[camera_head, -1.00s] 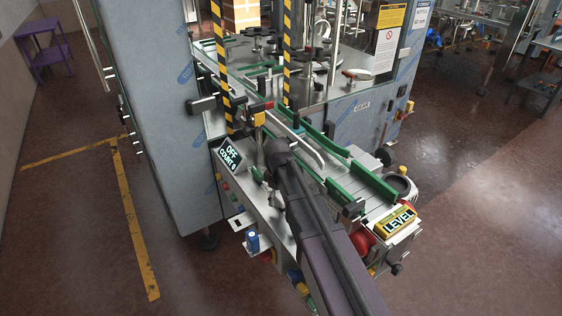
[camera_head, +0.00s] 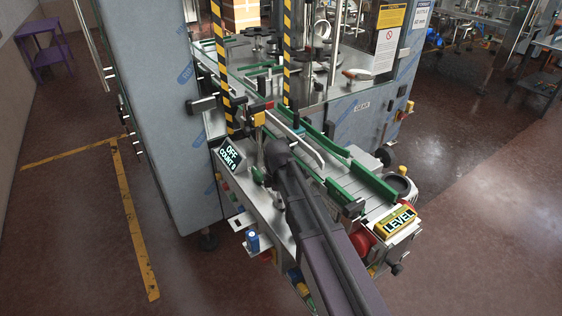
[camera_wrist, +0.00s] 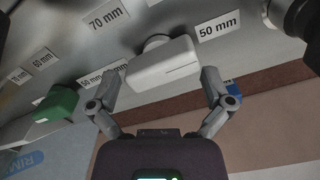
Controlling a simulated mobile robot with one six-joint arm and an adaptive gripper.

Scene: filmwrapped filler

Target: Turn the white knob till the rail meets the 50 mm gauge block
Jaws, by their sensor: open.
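The white knob (camera_wrist: 160,62) shows in the wrist view as a pale rounded bar under the machine's grey panel, near a "50 mm" label (camera_wrist: 219,25). My gripper (camera_wrist: 160,76) is open, with one finger at each side of the knob. I cannot tell whether either finger touches it. In the head view my arm hides the knob and most of my gripper. Green guide rails (camera_head: 327,149) run along the conveyor there. I cannot tell which rail the knob drives, and I cannot make out the 50 mm gauge block for sure.
A green knob (camera_wrist: 56,103) is left of the white one, and a "70 mm" label (camera_wrist: 109,16) is above. In the head view, an "OFF" display (camera_head: 231,154), a blue piece (camera_head: 252,241) and a "LEVEL" sign (camera_head: 396,221) are near my arm. Open floor lies left.

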